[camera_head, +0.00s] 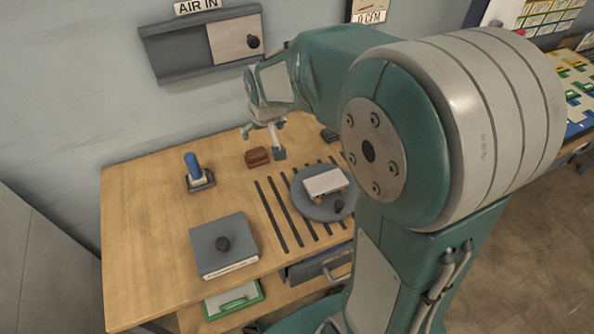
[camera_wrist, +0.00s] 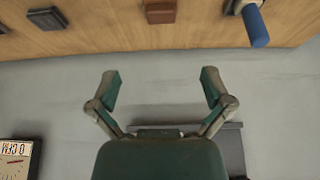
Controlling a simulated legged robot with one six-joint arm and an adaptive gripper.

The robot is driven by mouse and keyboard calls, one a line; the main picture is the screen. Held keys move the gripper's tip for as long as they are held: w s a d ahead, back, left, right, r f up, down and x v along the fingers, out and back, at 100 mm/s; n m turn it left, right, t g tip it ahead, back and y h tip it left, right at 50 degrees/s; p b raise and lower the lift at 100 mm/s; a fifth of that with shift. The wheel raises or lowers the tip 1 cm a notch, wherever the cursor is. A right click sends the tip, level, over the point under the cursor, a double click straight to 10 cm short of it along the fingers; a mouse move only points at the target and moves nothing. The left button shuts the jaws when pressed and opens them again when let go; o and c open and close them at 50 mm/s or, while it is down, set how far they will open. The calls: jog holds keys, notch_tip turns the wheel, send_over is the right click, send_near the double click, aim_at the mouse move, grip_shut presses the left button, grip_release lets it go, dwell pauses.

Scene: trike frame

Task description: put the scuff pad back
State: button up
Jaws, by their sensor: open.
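A small reddish-brown block (camera_head: 257,157), which looks like the scuff pad, lies on the wooden table (camera_head: 150,235) toward its back edge. It also shows at the top edge of the wrist view (camera_wrist: 160,11), partly cut off. My gripper (camera_head: 264,142) is open and empty above the back of the table, close to the block in the head view. In the wrist view its two fingers (camera_wrist: 160,77) are spread apart, with only the grey wall between them. I cannot tell from the pictures where the pad's own place is.
A blue-handled tool (camera_head: 194,168) stands in a dark holder left of the block. A grey box with a black knob (camera_head: 224,258) is at front left. A round grey plate (camera_head: 322,207) bears a pale block. Dark strips (camera_head: 280,220) cross the table. The AIR IN panel (camera_head: 180,52) is on the wall.

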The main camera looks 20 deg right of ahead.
jog(key=s+r, duration=0.4)
jog(key=s, duration=0.7)
jog(key=s+r, duration=0.4)
jog(key=s, duration=0.8)
jog(key=shift+s+r+t, duration=0.2)
jog(key=shift+r+t, duration=0.05)
jog(key=shift+t, duration=0.15)
